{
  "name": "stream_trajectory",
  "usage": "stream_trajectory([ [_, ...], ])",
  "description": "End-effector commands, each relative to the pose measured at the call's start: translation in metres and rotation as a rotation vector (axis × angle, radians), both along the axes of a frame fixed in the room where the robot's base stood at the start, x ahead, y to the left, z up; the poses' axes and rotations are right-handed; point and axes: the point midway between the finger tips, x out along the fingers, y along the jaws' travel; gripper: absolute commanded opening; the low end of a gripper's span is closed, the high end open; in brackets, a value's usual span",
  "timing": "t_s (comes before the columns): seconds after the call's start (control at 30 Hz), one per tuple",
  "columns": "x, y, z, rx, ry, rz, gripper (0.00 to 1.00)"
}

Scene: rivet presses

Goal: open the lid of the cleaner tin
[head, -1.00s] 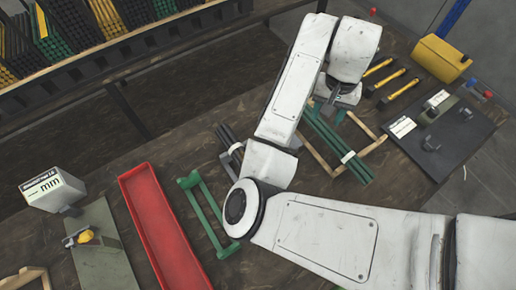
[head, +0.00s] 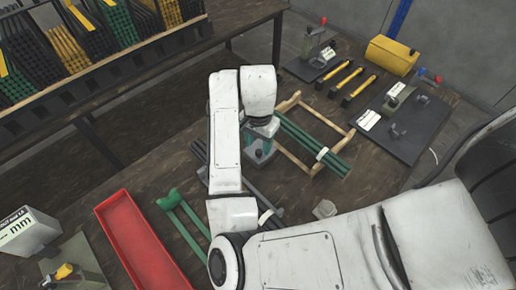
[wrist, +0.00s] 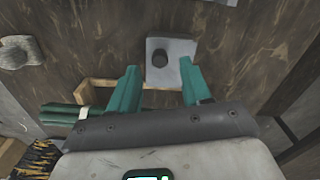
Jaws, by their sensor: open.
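A small grey square-topped container with a dark round knob, which I take for the cleaner tin (wrist: 172,72), lies just ahead of my gripper in the wrist view. Its top looks flat and closed. In the head view the tin (head: 257,156) shows partly below my wrist, left of the green rods. My gripper (wrist: 160,85) has two teal fingers spread apart with nothing between them. The knob shows beyond and between the fingertips; I see no contact. In the head view my gripper (head: 262,129) is partly hidden by the wrist.
Green rods (head: 305,140) and a wooden frame (head: 345,123) lie close to the right of the tin. Dark rods (head: 262,196) lie near its front left. A small grey piece (head: 325,208) sits in front. A red tray (head: 145,245) stands at left, a dark press board (head: 410,130) at right.

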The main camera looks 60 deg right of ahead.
Motion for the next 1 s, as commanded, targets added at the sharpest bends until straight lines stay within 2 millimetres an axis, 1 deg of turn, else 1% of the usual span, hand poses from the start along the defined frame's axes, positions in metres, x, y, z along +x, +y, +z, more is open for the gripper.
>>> stream_trajectory([
  [0.03,-0.001,0.001,-0.008,0.0,0.002,0.002,0.48],
  [0.1,0.0,0.001,-0.017,0.001,0.002,0.003,0.48],
  [0.23,0.0,0.0,-0.028,0.0,0.001,0.001,0.48],
  [0.37,0.0,0.0,-0.032,-0.001,0.0,0.0,0.48],
  [0.6,0.0,0.0,-0.032,0.0,0.0,0.0,0.48],
  [1.0,0.0,0.0,-0.032,0.0,0.0,0.001,0.1],
])
